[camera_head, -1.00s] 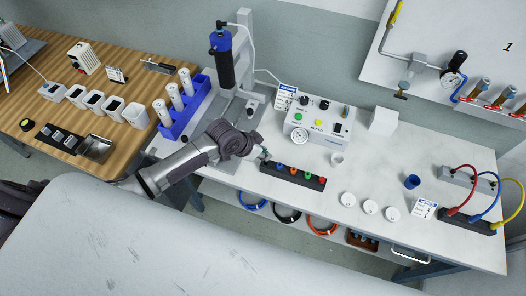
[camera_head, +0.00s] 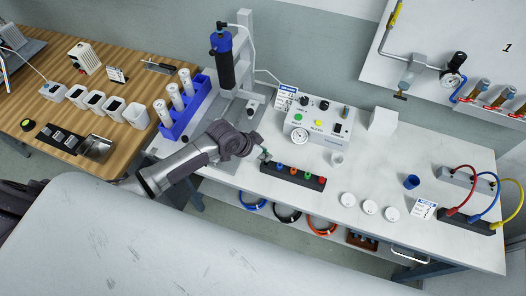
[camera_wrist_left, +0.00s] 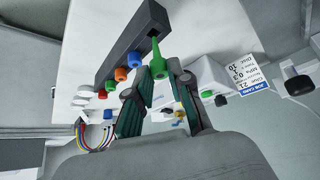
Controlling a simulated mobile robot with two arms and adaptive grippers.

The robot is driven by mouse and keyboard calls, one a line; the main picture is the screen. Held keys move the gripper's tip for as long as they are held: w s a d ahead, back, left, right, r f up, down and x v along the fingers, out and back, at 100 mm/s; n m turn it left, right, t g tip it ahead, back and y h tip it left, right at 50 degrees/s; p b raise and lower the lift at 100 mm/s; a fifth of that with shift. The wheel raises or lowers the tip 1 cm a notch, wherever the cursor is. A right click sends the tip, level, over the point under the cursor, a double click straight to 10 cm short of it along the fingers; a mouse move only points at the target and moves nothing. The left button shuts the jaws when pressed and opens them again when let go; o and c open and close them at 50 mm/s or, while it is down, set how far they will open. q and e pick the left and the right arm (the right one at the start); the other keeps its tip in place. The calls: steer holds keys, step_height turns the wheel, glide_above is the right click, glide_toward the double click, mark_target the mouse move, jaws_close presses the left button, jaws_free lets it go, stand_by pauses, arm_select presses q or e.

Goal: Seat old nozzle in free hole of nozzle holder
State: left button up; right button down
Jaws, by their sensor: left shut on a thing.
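The nozzle holder (camera_head: 300,180) is a dark bar on the white bench, also in the left wrist view (camera_wrist_left: 120,46). Several coloured nozzles sit along it, including a blue one (camera_wrist_left: 134,60) and an orange one (camera_wrist_left: 121,74). My left gripper (camera_head: 260,151) is at the holder's left end in the head view. In the left wrist view my left gripper (camera_wrist_left: 163,76) is shut on a green nozzle (camera_wrist_left: 156,50), whose thin tip points at the holder's end. I cannot tell whether the tip is inside a hole. My right gripper is not in view.
A control box (camera_head: 322,124) with a gauge stands behind the holder. A small white cup (camera_head: 337,159) and white round lids (camera_head: 370,207) are to the right. A blue rack with syringes (camera_head: 186,115) and a stand with a blue-black cylinder (camera_head: 224,62) are near my arm.

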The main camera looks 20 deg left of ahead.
mark_target(263, 165)
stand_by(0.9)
arm_select(q)
steer(key=shift+p, duration=0.5)
stand_by(0.6)
steer(key=shift+f, duration=0.25)
steer(key=shift+f+b, duration=1.45)
steer(key=shift+f, duration=0.45)
steer(key=o, duration=0.8)
steer(key=shift+c, duration=0.2)
